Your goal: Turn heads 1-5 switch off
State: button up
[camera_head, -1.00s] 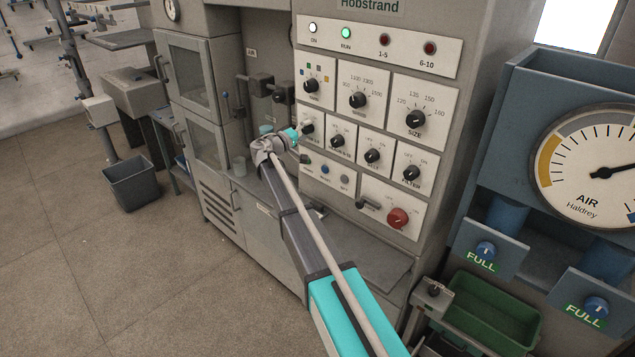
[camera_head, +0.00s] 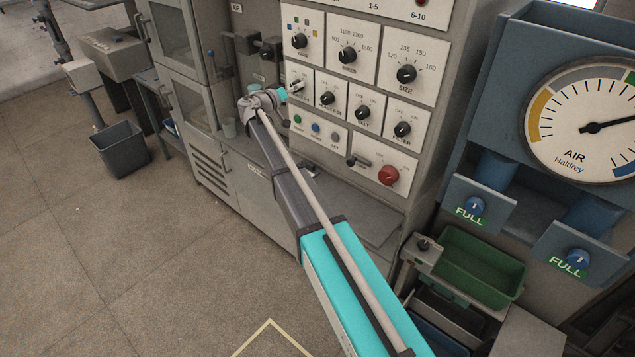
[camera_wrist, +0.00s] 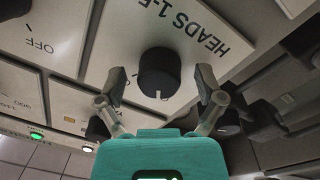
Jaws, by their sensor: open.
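The heads 1-5 switch (camera_wrist: 158,66) is a round black knob on a pale plate lettered "HEADS 1-5", which appears upside down in the wrist view. A white mark shows on the knob's edge towards my gripper (camera_wrist: 161,82). My gripper is open, with one finger on each side of the knob. Gaps show between the fingers and the knob in this view. In the head view my gripper (camera_head: 288,92) is at the left end of the lower switch row, and the heads 1-5 switch there is largely hidden by it.
Close to the right are the heads 6-10 switch (camera_head: 326,98) and more black knobs. Above is the speed knob (camera_head: 347,55); below are small buttons (camera_head: 315,127) and a red knob (camera_head: 388,175). A green lamp (camera_wrist: 36,136) glows in the wrist view.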

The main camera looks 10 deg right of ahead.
jog(key=m, duration=0.4)
jog(key=shift+m, duration=0.4)
jog(key=shift+a+m, duration=0.15)
jog(key=shift+m, duration=0.15)
jog(key=v, duration=1.3)
jog(key=s+d+f+n+g+y+b, duration=0.2)
jog(key=s+d+f, duration=0.4)
jog(key=s+f, duration=0.3)
jog(key=s+d+f+n+g+y+b, duration=0.2)
jog(key=s+d+f+g+y+b, duration=0.1)
jog(key=s+f, duration=0.7)
jog(key=d+g+y, duration=0.1)
jog(key=d+g, duration=0.1)
jog(key=d, duration=0.1)
jog(key=shift+d+y+b, duration=0.3)
jog(key=shift+d+b, duration=0.05)
jog(key=shift+f, duration=0.1)
